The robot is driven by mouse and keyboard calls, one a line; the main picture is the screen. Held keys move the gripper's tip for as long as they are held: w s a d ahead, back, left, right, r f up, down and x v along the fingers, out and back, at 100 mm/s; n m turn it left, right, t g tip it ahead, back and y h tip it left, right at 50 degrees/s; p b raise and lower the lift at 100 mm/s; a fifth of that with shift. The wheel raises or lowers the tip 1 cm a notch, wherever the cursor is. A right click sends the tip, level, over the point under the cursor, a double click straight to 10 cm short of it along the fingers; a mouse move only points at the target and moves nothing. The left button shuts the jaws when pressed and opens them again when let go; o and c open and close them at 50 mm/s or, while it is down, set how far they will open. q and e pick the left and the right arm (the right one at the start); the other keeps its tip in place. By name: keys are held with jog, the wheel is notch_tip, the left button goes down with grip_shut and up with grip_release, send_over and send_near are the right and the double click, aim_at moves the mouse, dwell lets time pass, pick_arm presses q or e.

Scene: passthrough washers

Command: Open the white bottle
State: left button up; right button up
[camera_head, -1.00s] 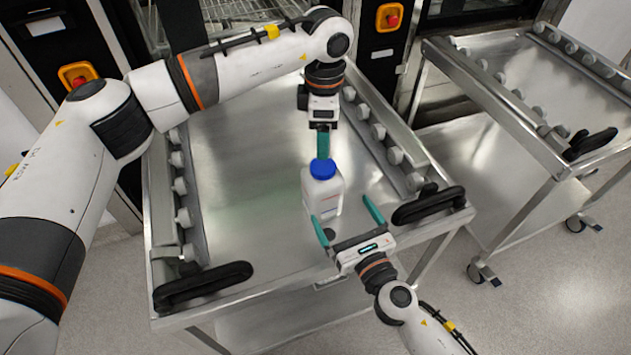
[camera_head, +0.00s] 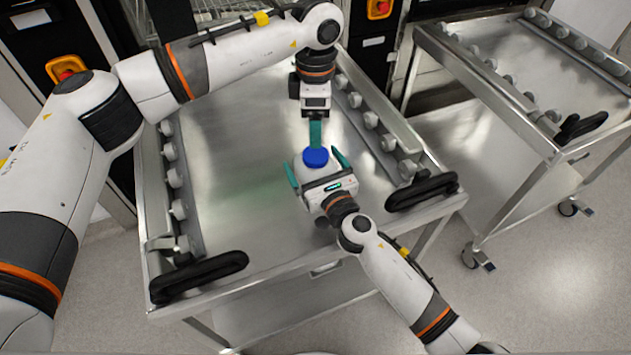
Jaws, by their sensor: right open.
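The white bottle with a blue cap (camera_head: 316,158) stands upright on the steel cart top (camera_head: 240,160). Its body is mostly hidden behind my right gripper. My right gripper (camera_head: 316,168) comes from the front, open, with one teal finger on each side of the bottle; I cannot tell whether they touch it. My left gripper (camera_head: 316,146) points down just behind and above the blue cap. Its teal fingers show edge-on, so their gap is hidden, and contact with the cap is unclear.
Rows of grey rollers line both sides of the cart, with black handles (camera_head: 200,277) (camera_head: 422,192) at its front corners. The cart top left of the bottle is bare. A second steel cart (camera_head: 500,90) stands to the right.

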aim_at(316, 154)
jog(key=shift+c, duration=0.3)
jog(key=c, duration=1.8)
pick_arm(q)
jog(key=shift+m, duration=0.4)
pick_arm(e)
jog(key=shift+c, duration=0.4)
pick_arm(q)
jog(key=m, duration=1.1)
jog(key=shift+m, duration=0.3)
jog(key=m, duration=1)
jog(key=shift+f, duration=4)
